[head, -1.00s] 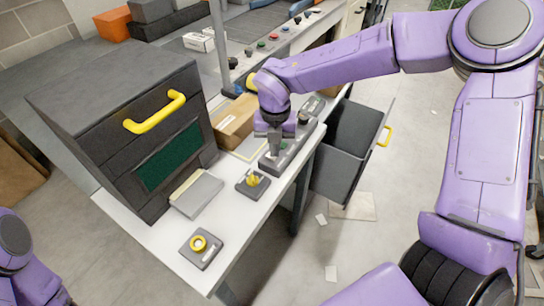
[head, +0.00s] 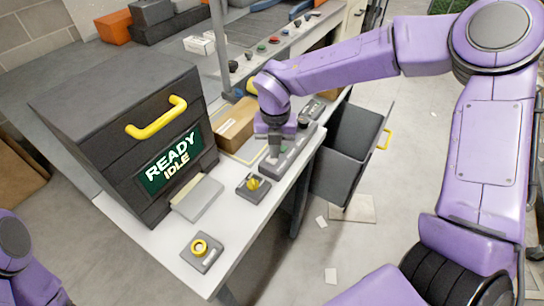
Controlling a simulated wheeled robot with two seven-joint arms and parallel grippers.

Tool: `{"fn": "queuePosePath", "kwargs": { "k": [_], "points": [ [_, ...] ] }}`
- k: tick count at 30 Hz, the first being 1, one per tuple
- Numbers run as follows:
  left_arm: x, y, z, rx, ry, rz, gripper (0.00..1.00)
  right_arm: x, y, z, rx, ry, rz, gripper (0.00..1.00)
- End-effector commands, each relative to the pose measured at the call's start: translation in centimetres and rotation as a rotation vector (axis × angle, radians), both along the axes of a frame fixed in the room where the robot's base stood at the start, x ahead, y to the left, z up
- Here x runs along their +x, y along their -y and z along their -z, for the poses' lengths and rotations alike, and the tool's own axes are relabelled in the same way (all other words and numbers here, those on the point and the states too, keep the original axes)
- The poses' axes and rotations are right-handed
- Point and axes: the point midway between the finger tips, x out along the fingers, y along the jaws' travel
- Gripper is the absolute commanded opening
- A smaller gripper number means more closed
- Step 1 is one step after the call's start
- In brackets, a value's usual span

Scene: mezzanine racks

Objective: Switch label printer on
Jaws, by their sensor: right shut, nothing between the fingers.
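The label printer (head: 110,125) is a dark grey box with a yellow handle at the left of the white table. Its green screen (head: 170,165) is lit and reads "READY IDLE". My right gripper (head: 276,152) is shut and empty, pointing down at a grey switch strip (head: 295,155) near the table's right edge. A small green part of the strip shows beside the fingertips. I cannot tell whether the fingers touch the strip. My left arm shows only as a purple link at the lower left edge; its gripper is out of view.
A box with a yellow knob (head: 253,185) and one with a yellow ring button (head: 202,250) lie on the table's front part. An open grey drawer (head: 345,155) juts out at the table's right side.

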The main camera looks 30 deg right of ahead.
Motion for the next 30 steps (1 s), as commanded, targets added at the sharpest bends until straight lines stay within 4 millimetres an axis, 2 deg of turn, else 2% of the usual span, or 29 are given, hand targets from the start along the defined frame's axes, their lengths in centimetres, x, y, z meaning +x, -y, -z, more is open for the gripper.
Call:
{"fn": "queuePosePath", "kwargs": {
  "k": [1,15,30],
  "points": [
    [0.0,0.0,-0.9,0.000,0.000,0.000,0.00,0.0,0.0,-1.0,0.000,0.001,0.000,0.00],
    [0.0,0.0,-4.4,0.000,0.000,0.000,0.00,0.1,0.0,-5.3,0.001,0.002,0.000,0.00],
    [0.0,0.0,-4.3,0.000,0.000,0.000,0.00,0.0,0.0,-5.2,0.000,0.001,0.000,0.00]
  ]
}}
